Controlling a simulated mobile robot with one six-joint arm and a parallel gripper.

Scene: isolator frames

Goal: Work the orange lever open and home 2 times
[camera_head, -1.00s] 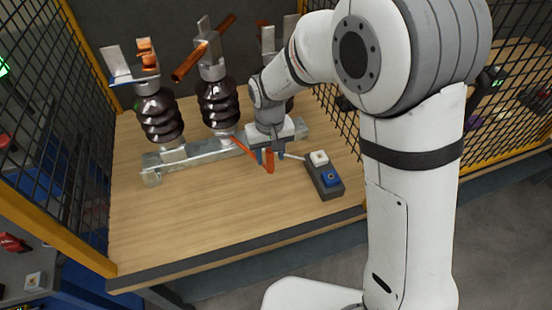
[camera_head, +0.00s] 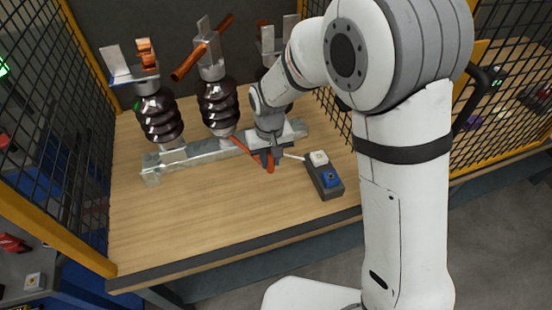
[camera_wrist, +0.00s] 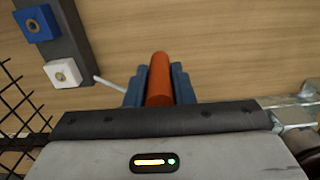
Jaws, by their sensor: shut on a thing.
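The orange lever (camera_head: 240,147) shows in the head view as a thin orange bar at the front of the metal rail, running down to the right to its grip end. My gripper (camera_head: 270,160) is shut on that grip end, low over the wooden table. In the wrist view the round orange lever end (camera_wrist: 160,80) stands between the two blue fingers of my gripper (camera_wrist: 160,88), with a finger against each side. The lever's joint at the rail is partly hidden by my wrist in the head view.
A grey control box with a blue button (camera_head: 331,178) and a white button (camera_head: 319,158) lies just right of my gripper. The metal rail (camera_head: 205,154) carries dark ribbed insulators (camera_head: 219,103) behind. Black mesh fences (camera_head: 45,110) stand at both sides. The table's front (camera_head: 200,220) is clear.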

